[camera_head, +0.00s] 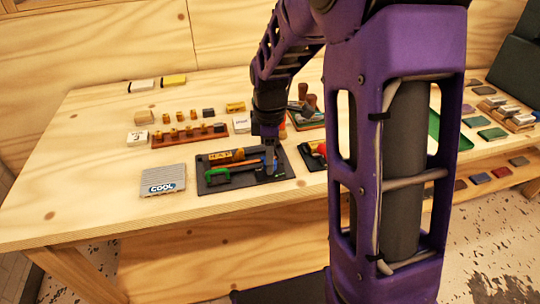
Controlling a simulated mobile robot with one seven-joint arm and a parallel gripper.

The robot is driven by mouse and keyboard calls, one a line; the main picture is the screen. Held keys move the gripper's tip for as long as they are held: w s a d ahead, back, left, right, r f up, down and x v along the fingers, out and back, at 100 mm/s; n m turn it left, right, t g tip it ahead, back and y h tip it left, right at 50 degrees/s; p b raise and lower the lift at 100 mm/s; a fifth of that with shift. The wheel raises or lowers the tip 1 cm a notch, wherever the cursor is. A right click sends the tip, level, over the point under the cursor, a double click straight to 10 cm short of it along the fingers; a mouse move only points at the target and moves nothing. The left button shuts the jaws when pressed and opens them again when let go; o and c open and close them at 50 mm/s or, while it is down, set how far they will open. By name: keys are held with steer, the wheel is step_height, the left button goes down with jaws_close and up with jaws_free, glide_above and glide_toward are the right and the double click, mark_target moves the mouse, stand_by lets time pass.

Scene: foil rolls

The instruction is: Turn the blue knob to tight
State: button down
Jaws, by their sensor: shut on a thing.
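A dark board (283,161) lies on the wooden table. It bears a yellow labelled piece (221,156), a green frame-like tool (216,177) and a small blue part (270,166) at its right side, which looks like the blue knob. My gripper (270,145) reaches down over the right side of the board, from above. It is shut at the blue part, small in view. The fingertips and the knob's turned position are too small to make out.
A grey ribbed box labelled COOL (163,181) stands left of the board. Behind it is a brown rack (188,137) with several small pieces. A red item (321,150) lies to the right. My purple arm hides much of the table's right half. The table's front left is clear.

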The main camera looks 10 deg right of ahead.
steer(key=m, duration=0.4)
steer(key=shift+r+m+p, duration=0.1)
steer(key=shift+m+p, duration=0.2)
steer(key=shift+p, duration=0.1)
steer(key=m, duration=0.4)
steer(key=shift+m+p, duration=0.3)
steer(key=m, duration=0.4)
steer(key=shift+p, duration=0.4)
steer(key=shift+m+p, duration=0.35)
steer(key=shift+m, duration=1.95)
steer(key=shift+c, duration=2.2)
jaws_free()
